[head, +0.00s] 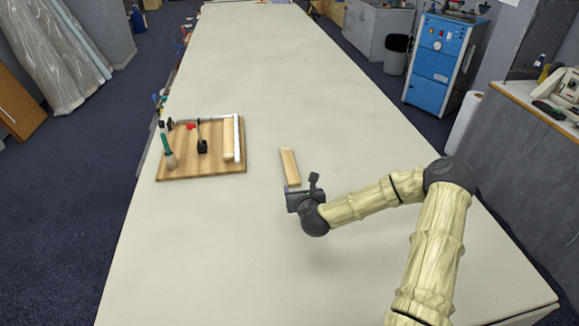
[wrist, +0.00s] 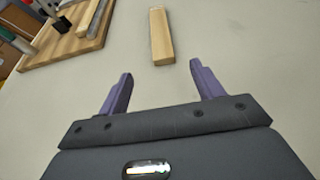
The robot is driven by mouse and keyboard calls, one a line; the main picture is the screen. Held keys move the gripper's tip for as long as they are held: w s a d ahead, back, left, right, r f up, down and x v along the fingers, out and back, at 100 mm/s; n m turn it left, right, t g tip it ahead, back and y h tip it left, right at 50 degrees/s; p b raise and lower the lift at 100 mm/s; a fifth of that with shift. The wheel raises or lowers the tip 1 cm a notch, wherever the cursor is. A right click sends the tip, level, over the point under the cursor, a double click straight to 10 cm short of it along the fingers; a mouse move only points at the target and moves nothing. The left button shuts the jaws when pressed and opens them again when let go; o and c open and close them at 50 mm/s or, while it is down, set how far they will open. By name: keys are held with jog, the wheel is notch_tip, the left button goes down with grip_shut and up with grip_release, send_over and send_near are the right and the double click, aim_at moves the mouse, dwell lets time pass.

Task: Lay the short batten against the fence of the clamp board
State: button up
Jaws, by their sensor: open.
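A pale wooden batten (head: 290,167) lies loose on the table, right of the clamp board (head: 200,171). In the wrist view this batten (wrist: 161,36) lies just beyond my fingertips, roughly in line with the gap between them. The white fence (head: 237,135) runs along the board's right side and back edge. Another light batten (head: 228,143) lies on the board along the fence's left side. I cannot tell for sure which batten is the shorter. My gripper (head: 297,189) is open and empty, near the loose batten's near end. Its purple fingers (wrist: 160,80) do not touch the batten.
The board carries a black clamp (head: 202,145), a green-handled tool or clamp (head: 167,150) and a small red part (head: 191,127). The pale table (head: 270,80) is clear between board and loose batten and along its far length. My arm spans the right front.

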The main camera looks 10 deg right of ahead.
jog(key=p, duration=0.3)
send_near(292, 172)
jog(key=x, duration=0.4)
jog(key=shift+w+a, duration=0.1)
jog(key=shift+a, duration=0.05)
jog(key=shift+w, duration=0.55)
jog(key=shift+f+p+x, duration=0.2)
jog(key=shift+p+x, duration=0.7)
jog(key=shift+x, duration=1.15)
jog(key=shift+s, duration=0.1)
jog(key=shift+c, duration=0.3)
jog(key=c, duration=1.1)
jog(key=shift+r, duration=0.1)
jog(key=shift+c, duration=0.2)
